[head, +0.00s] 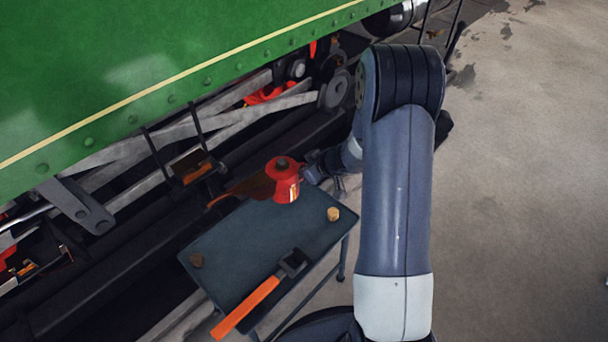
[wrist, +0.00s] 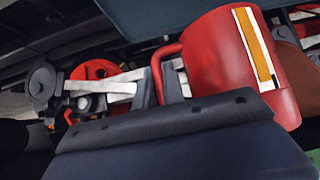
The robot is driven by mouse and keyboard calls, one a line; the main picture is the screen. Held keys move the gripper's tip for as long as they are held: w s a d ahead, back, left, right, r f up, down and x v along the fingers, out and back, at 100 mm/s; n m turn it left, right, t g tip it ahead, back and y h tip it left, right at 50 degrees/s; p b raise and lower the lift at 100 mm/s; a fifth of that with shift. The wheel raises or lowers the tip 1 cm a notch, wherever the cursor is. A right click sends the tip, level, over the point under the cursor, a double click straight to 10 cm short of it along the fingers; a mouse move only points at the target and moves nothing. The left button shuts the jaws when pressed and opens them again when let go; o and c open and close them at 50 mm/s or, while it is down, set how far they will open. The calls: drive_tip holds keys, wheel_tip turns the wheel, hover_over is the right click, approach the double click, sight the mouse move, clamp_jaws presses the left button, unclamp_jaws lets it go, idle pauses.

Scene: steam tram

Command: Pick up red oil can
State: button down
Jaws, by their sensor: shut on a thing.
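The red oil can (head: 285,188), with a dark cap and a yellow and white label, appears upright at the back edge of the dark table (head: 240,245). My gripper (head: 308,174) reaches it from the right and is shut on it. In the wrist view the can (wrist: 215,60) is large and close, with its red handle (wrist: 163,72) on the left side. The dark jaw of my gripper (wrist: 170,118) covers the can's lower part. I cannot tell whether the can's base touches the table.
Bare floor (head: 520,200) is clear to the right.

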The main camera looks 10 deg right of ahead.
wheel_tip(320, 180, up, 10)
drive_tip(key=p, duration=0.4)
drive_tip(key=shift+f+p, duration=0.15)
drive_tip(key=shift+p, duration=0.15)
drive_tip(key=c, duration=2.1)
unclamp_jaws()
clamp_jaws()
